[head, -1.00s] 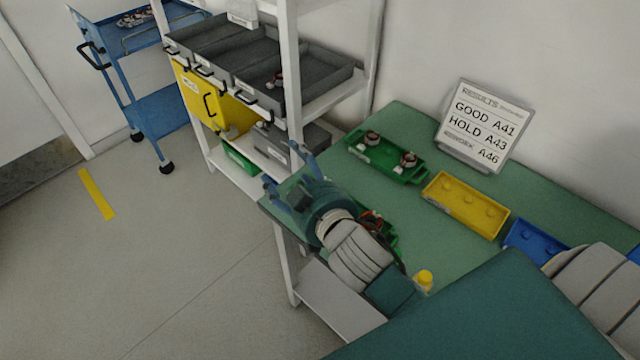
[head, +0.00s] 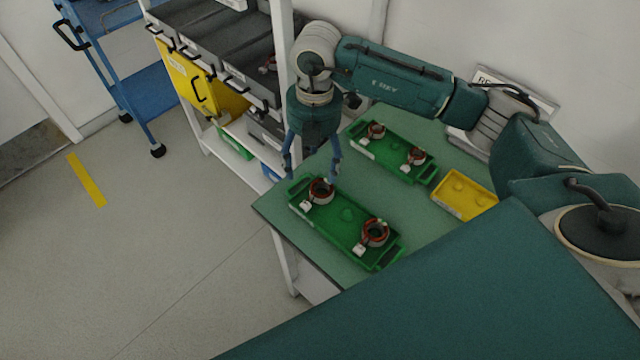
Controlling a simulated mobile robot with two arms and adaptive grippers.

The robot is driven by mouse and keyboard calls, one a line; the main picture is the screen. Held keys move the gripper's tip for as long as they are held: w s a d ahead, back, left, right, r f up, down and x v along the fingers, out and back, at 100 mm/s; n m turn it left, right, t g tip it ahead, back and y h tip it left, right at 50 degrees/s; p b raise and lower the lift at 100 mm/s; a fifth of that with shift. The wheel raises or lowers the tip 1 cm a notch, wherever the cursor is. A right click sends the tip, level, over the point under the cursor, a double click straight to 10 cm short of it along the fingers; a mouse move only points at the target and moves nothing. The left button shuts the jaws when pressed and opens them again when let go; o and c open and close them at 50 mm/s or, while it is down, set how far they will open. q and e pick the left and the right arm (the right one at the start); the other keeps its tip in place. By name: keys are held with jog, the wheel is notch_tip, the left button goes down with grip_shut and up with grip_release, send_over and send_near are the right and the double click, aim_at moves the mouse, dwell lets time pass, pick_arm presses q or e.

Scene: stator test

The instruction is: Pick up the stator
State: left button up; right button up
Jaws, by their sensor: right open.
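Ring-shaped stators with copper windings sit in two green trays. In the near tray (head: 340,243), one stator (head: 321,191) is at the far-left end and another stator (head: 375,233) is at the near-right end. The far tray (head: 391,168) holds a stator (head: 376,131) at its left and a stator (head: 416,156) at its right. My right gripper (head: 311,175) points down, open and empty, its fingers spread above the near tray's left stator. It appears apart from the stator; the exact height is hard to tell. My left gripper is out of view.
A yellow tray (head: 464,194) lies right of the far tray. A results sign (head: 541,101) is partly hidden behind my right arm. A shelf rack with grey bins (head: 214,50) and a yellow bin (head: 183,80) stands close at the left. A blue cart (head: 150,92) is further left.

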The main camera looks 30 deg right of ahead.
jog(key=p, duration=0.1)
send_over(321, 193)
jog(key=shift+h, duration=0.3)
jog(key=f, duration=0.4)
jog(key=shift+a+f, duration=0.35)
jog(key=shift+d+f+p, duration=0.15)
jog(key=shift+f+p, duration=0.45)
jog(key=shift+p, duration=0.05)
jog(key=f, duration=0.1)
jog(key=f+p, duration=0.1)
jog(key=f, duration=0.1)
jog(key=shift+s+d+f+p, duration=0.15)
jog(key=shift+d+f+p, duration=0.1)
jog(key=shift+f+p, duration=0.1)
jog(key=shift+f, duration=0.4)
jog(key=c, duration=1.3)
jog(key=shift+r, duration=0.1)
jog(key=shift+c, duration=1.3)
